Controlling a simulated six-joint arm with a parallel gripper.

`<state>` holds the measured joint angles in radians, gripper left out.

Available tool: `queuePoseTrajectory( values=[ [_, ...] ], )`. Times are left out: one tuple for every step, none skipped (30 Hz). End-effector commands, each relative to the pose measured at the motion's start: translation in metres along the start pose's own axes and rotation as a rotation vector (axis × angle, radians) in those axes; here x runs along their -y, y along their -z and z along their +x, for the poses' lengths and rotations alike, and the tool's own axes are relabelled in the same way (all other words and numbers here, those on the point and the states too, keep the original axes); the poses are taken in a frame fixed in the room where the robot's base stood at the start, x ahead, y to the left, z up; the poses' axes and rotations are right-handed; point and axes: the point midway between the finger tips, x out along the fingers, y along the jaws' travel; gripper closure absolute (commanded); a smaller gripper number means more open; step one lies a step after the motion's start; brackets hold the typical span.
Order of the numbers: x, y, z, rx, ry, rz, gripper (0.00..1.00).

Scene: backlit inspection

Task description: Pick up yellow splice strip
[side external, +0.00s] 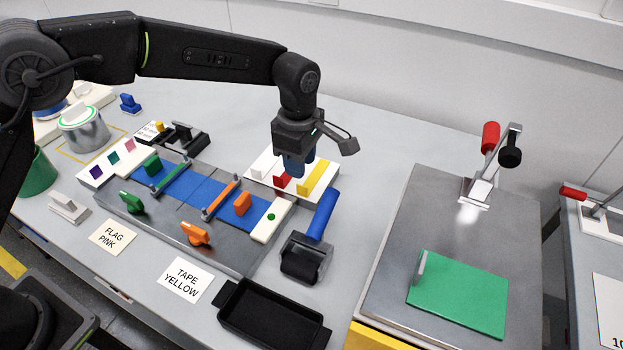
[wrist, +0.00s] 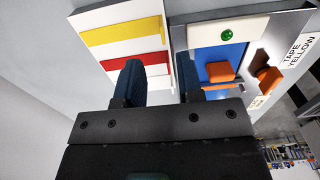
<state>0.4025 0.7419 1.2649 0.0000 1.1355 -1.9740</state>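The yellow splice strip (side external: 315,178) is at the right end of a white holder (side external: 327,191), beside a red strip (side external: 282,184). In the wrist view the yellow strip (wrist: 115,31) lies at upper left, with the red strip (wrist: 146,57) nearer the fingers. My gripper (side external: 296,168) is over the holder, near the red strip and left of the yellow one in the side view. Its blue fingers (wrist: 161,82) are apart in the wrist view, with nothing between them. The fingers partly cover the holder.
A blue film bed with orange (side external: 243,204) and green clips lies left of the holder. A blue-handled roller (side external: 305,257) and black tray (side external: 272,316) are in front. A grey plate with a green mat (side external: 458,294) and red-handled clamp (side external: 490,140) stands right. Cards read FLAG PINK and TAPE YELLOW (side external: 185,279).

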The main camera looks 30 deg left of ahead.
Motion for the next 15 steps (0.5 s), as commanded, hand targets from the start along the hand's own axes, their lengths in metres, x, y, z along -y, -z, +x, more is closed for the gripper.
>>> queuePoseTrajectory(
  values=[
    [0.0, 0.0, 0.006, 0.0, 0.001, 0.0, 0.66],
    [0.0, 0.0, 0.009, -0.001, 0.002, 0.0, 0.66],
    [0.0, 0.0, 0.011, -0.001, 0.002, 0.0, 0.66],
    [0.0, 0.001, 0.013, 0.0, 0.001, 0.0, 0.66],
    [0.0, 0.001, 0.014, 0.0, 0.001, 0.0, 0.66],
    [0.001, 0.001, 0.016, 0.0, 0.001, 0.0, 0.66],
    [0.001, 0.001, 0.019, 0.0, 0.001, 0.0, 0.66],
    [0.001, 0.002, 0.022, -0.001, 0.001, 0.0, 0.66],
    [0.002, 0.002, 0.028, -0.001, 0.003, 0.0, 0.66],
    [0.003, 0.003, 0.033, -0.001, 0.003, 0.0, 0.66],
    [0.004, 0.004, 0.037, -0.001, 0.003, 0.0, 0.66],
    [0.004, 0.004, 0.044, -0.001, 0.003, 0.0, 0.66],
    [0.005, 0.005, 0.048, -0.001, 0.004, 0.0, 0.66],
    [0.004, 0.004, 0.052, -0.001, 0.003, 0.0, 0.66],
    [0.004, 0.004, 0.057, 0.0, 0.001, 0.0, 0.66]
  ],
)
